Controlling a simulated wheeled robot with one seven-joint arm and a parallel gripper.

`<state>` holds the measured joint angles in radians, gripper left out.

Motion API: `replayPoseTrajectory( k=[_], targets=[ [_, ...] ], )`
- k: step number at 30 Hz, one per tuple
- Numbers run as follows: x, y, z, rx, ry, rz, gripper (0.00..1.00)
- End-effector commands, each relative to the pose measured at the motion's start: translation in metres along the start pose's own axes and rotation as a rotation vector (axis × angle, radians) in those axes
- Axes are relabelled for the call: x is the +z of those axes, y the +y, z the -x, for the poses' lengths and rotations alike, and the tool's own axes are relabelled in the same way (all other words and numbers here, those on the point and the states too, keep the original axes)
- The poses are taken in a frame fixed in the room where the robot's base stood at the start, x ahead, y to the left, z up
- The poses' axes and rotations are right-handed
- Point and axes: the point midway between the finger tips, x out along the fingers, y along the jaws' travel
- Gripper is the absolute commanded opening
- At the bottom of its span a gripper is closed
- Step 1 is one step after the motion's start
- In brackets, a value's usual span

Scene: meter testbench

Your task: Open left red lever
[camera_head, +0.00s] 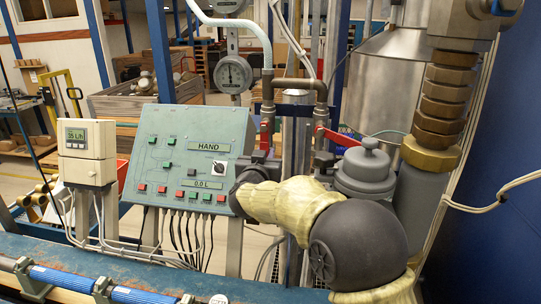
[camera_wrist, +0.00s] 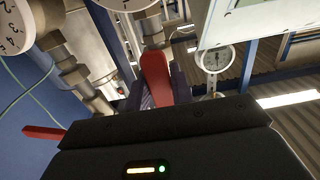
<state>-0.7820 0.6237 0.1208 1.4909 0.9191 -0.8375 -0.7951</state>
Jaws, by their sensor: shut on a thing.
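The left red lever (camera_head: 265,136) stands roughly upright on a pipe beside the control panel in the head view. In the wrist view the left red lever (camera_wrist: 155,72) lies between the two fingers of my gripper (camera_wrist: 158,84), which is shut on it. In the head view my arm reaches in from the lower right, and its dark end lies just below this lever; the fingers are hard to make out there. A second red lever (camera_head: 341,138) slants to the right of it in the head view. It also shows at the wrist view's left edge (camera_wrist: 44,132).
A green control panel (camera_head: 190,150) with buttons stands left of my arm's end. A dial gauge (camera_head: 233,74) hangs above the left lever. A grey lidded vessel (camera_head: 365,172) and a thick pipe with brass fittings (camera_head: 442,105) stand close on the right.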

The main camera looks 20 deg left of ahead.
Motion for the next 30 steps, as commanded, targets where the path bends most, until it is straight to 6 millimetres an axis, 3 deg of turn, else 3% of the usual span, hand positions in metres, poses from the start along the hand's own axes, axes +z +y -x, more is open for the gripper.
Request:
replayPoseTrajectory(
  k=[7,8,10,11,22,30],
  targets=[
    [0.001,-0.002,0.001,-0.004,-0.004,-0.007,0.00],
    [0.001,-0.002,0.001,-0.004,-0.004,-0.007,0.29],
    [0.001,-0.002,0.000,-0.002,-0.004,-0.006,0.42],
    [0.001,-0.001,0.000,-0.002,-0.003,-0.006,0.45],
    [0.001,-0.001,0.004,-0.001,-0.001,-0.003,0.45],
    [0.002,-0.001,0.042,-0.002,0.001,-0.003,0.45]
  ],
)
